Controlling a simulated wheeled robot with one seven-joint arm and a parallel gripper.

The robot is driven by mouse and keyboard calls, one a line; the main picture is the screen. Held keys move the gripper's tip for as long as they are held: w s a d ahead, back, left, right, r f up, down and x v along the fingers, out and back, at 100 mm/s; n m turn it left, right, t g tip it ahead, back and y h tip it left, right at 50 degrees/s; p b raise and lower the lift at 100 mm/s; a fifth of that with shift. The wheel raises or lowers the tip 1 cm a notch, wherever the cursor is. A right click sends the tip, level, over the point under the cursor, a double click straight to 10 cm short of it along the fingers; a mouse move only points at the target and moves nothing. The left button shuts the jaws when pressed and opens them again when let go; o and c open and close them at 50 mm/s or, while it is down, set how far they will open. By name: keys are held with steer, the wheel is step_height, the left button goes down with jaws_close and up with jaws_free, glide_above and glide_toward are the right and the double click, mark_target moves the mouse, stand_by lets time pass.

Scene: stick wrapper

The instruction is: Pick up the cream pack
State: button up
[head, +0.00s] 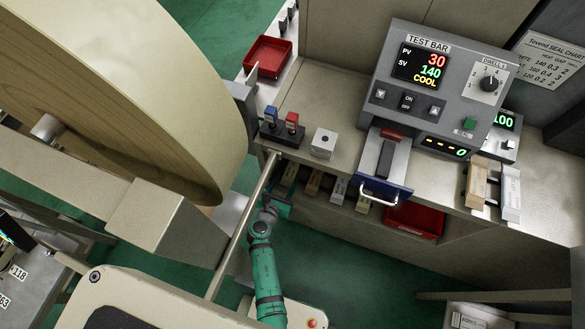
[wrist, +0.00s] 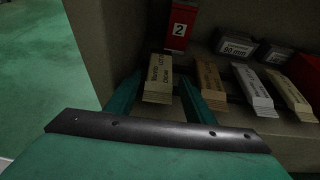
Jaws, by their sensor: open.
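A cream-coloured pack (wrist: 158,73) with dark print lies leftmost in a row of packs on the low shelf. In the wrist view it shows between the two green fingers of my open gripper (wrist: 161,88). I cannot tell whether the fingers touch it. In the head view my gripper (head: 279,202) is at the left end of the shelf under the counter, near the leftmost pack (head: 290,173). A tan pack (wrist: 210,78), a white pack (wrist: 252,84) and another pale cream pack (wrist: 288,95) lie to the right, the tan one close to the right finger.
A red holder marked 2 (wrist: 181,24) and dark labelled boxes (wrist: 238,46) stand behind the packs. The counter above holds the test bar unit (head: 433,82) and two packs (head: 476,186). A large pale roll (head: 120,90) fills the upper left. A red tray (head: 413,220) is right of the packs.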

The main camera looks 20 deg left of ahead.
mark_target(291, 170)
steer(key=x, duration=0.6)
steer(key=c, duration=0.8)
